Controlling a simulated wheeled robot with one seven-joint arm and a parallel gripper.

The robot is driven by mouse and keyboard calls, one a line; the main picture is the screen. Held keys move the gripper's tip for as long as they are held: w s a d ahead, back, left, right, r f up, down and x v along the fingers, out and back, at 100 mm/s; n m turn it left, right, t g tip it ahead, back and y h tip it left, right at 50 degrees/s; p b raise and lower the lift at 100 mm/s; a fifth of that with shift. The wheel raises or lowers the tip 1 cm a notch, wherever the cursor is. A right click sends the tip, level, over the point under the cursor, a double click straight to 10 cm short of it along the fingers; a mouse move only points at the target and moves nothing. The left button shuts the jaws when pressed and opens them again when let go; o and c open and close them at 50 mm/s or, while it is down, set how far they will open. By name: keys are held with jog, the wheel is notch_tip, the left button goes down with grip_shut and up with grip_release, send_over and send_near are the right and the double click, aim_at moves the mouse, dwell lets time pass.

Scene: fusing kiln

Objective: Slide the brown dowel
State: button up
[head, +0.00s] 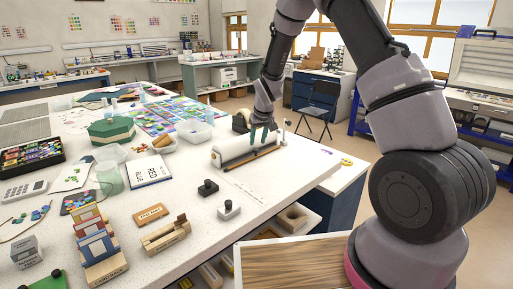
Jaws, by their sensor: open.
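The brown dowel (240,161) is a thin rod lying on the white worktable (190,237), along the front side of a white roll (236,147). It runs from lower left to upper right. My gripper (262,137) has green fingers and points down over the right end of the roll, close to the dowel's far right part. The fingers are open. Whether they touch the roll or the dowel cannot be told at this size.
A book (150,171) and a clear tub (194,131) lie to the left. The table's right edge is near, with clear surface before it.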

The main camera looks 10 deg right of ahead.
aim_at(256, 149)
jog(key=shift+x, duration=2.3)
jog(key=shift+c, duration=0.3)
grip_shut()
